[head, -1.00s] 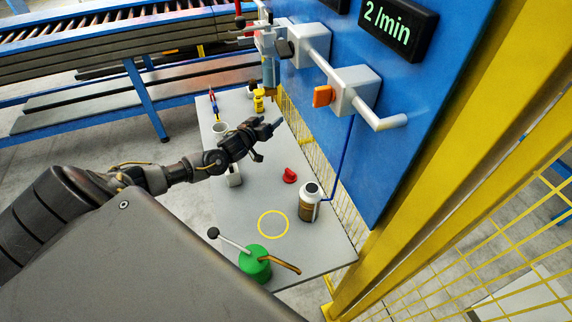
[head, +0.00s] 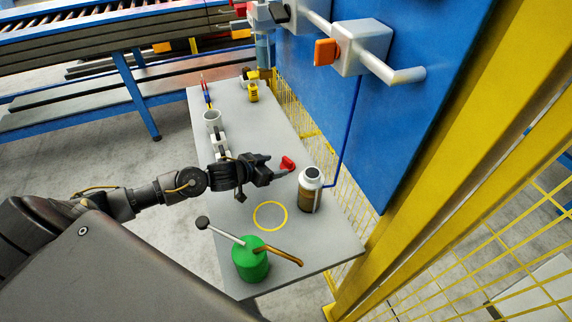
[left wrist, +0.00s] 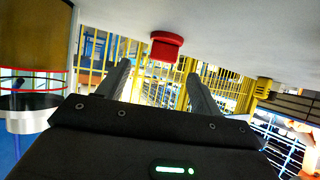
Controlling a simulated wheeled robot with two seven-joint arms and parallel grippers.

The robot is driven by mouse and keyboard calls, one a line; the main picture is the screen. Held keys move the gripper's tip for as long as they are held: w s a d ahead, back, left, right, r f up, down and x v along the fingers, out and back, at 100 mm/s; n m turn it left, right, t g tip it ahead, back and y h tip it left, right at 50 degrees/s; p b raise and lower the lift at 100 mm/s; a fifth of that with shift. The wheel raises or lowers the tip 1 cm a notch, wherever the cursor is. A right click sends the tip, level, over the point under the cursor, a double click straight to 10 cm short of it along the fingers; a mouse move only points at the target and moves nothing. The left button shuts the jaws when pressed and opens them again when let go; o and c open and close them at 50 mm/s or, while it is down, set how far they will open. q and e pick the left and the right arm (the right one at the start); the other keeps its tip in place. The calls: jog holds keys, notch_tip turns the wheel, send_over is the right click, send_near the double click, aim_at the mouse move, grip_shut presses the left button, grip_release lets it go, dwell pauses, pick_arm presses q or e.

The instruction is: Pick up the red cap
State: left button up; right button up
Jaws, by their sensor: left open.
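The red cap (head: 288,163) lies on the grey table, left of the brown and white bottle. My left gripper (head: 277,174) is open and empty just in front of the cap, low over the table, partly covering its near side. In the left wrist view the red cap (left wrist: 166,46) shows ahead, between and beyond the two fingertips of my left gripper (left wrist: 155,80). A gap to the cap seems to remain, but contact cannot be judged exactly. My right gripper is not in view.
The bottle (head: 311,190) stands close to the right of the cap. A green oil can (head: 250,262) with spout and lever stands at the near end, by a yellow ring (head: 270,216). A yellow mesh fence (head: 300,125) borders the table.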

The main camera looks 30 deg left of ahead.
aim_at(286, 160)
pick_arm(q)
jog(key=shift+x, duration=1.45)
jog(key=shift+w+a+r+p+x, duration=0.1)
jog(key=shift+p+x, duration=0.25)
jog(key=shift+x, duration=0.95)
jog(key=shift+w+a+r+p+x, duration=0.15)
jog(key=shift+p+x, duration=0.2)
jog(key=shift+x, duration=0.9)
jog(key=shift+c, duration=0.3)
jog(key=c, duration=1)
